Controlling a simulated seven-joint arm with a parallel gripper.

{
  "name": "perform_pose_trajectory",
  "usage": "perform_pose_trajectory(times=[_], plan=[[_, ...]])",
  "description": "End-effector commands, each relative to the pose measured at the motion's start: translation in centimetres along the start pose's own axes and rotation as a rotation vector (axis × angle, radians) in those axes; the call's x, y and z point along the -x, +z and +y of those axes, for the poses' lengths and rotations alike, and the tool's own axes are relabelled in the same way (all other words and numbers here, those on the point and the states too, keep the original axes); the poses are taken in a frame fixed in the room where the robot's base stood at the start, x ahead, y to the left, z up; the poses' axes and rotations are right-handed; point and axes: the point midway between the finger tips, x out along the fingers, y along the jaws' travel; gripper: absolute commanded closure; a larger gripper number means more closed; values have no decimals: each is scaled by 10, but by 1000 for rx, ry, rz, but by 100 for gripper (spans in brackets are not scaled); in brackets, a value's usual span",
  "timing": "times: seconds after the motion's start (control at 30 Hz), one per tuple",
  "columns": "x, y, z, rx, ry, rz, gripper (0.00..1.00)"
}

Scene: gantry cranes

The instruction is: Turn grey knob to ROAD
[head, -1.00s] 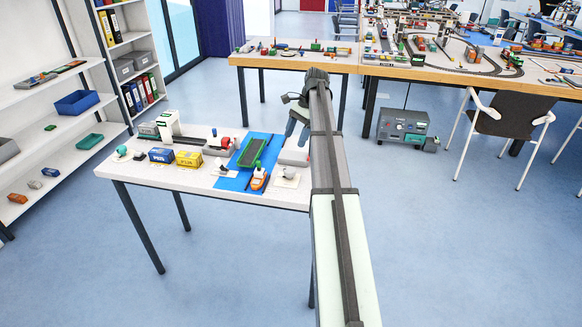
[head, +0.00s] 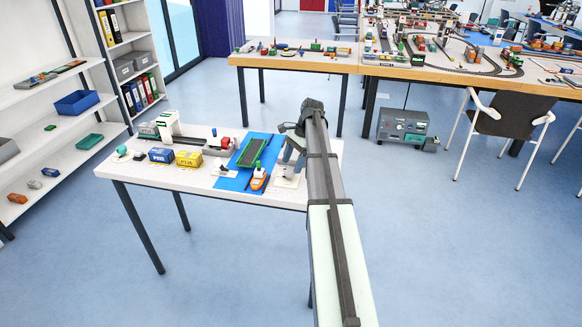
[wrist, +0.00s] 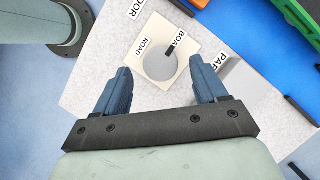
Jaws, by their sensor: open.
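The grey knob (wrist: 158,67) is a round dial on a cream plate (wrist: 137,75) in the wrist view. Its dark pointer (wrist: 170,50) is at the upper right, beside the label reading BOA, partly covered. The ROAD label (wrist: 142,47) is at the knob's upper left. My gripper (wrist: 161,66) is open, with one blue finger on each side of the knob and visible gaps between. I cannot tell its height above the knob. In the head view my gripper (head: 290,158) is over the right end of the white table (head: 320,160), largely hiding the knob.
A blue strip (head: 232,183) with a green piece (head: 250,152) and an orange boat (head: 257,180) lies left of my gripper. Blue and yellow boxes (head: 188,159) and a white gantry crane (head: 168,125) stand farther left. A grey block (wrist: 240,80) is right of the knob.

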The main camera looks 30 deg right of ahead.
Motion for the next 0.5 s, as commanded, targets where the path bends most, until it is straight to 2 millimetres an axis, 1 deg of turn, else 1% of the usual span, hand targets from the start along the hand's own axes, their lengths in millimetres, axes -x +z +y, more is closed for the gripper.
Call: perform_pose_trajectory(times=[0.03,0.2,0.5], plan=[[-7,0,1,0,1,0,28],[-18,0,0,0,0,0,28],[-23,0,0,0,-1,0,28]])
